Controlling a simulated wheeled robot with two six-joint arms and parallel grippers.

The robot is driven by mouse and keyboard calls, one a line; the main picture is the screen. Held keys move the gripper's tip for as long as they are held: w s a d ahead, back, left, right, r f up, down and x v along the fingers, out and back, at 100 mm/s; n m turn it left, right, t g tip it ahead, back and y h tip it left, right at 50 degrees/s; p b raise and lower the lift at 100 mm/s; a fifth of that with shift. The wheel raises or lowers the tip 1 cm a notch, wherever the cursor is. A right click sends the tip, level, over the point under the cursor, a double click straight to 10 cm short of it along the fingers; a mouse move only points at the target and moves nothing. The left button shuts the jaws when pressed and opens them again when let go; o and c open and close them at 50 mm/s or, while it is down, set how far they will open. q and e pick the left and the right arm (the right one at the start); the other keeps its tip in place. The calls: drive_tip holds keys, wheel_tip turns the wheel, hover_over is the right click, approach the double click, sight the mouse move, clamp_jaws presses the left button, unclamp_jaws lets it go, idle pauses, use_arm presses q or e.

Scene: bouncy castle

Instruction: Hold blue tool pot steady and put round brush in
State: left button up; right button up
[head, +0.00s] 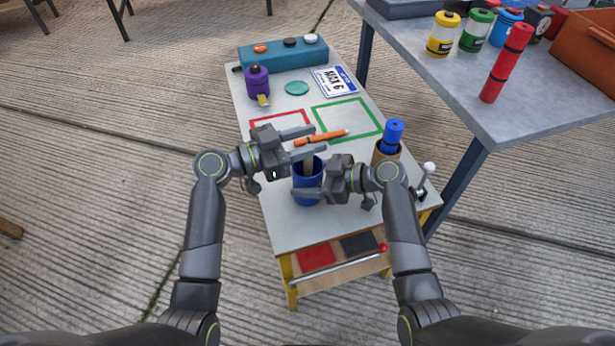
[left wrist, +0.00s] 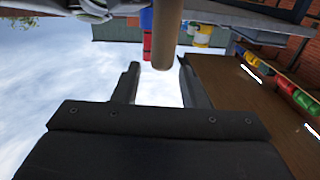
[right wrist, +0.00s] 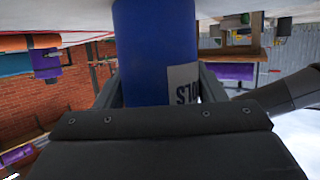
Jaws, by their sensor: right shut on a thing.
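The blue tool pot (head: 306,190) stands upright near the front of the small table. My right gripper (head: 309,181) is shut around its side, and the pot fills the space between the fingers in the right wrist view (right wrist: 157,50).
An orange pen-like tool (head: 325,136) lies behind the pot, by red and green outlined squares. A brown holder with a blue-topped item (head: 393,132) stands to the right. A purple tool (head: 257,82) and teal box (head: 284,52) are farther back. A grey table is at right.

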use_arm(q)
drive_tip(key=shift+o, duration=0.2)
drive_tip(key=shift+a, duration=0.1)
drive_tip(key=v, duration=1.2)
use_arm(e)
drive_tip(key=o, duration=1.3)
drive_tip(key=v, duration=1.2)
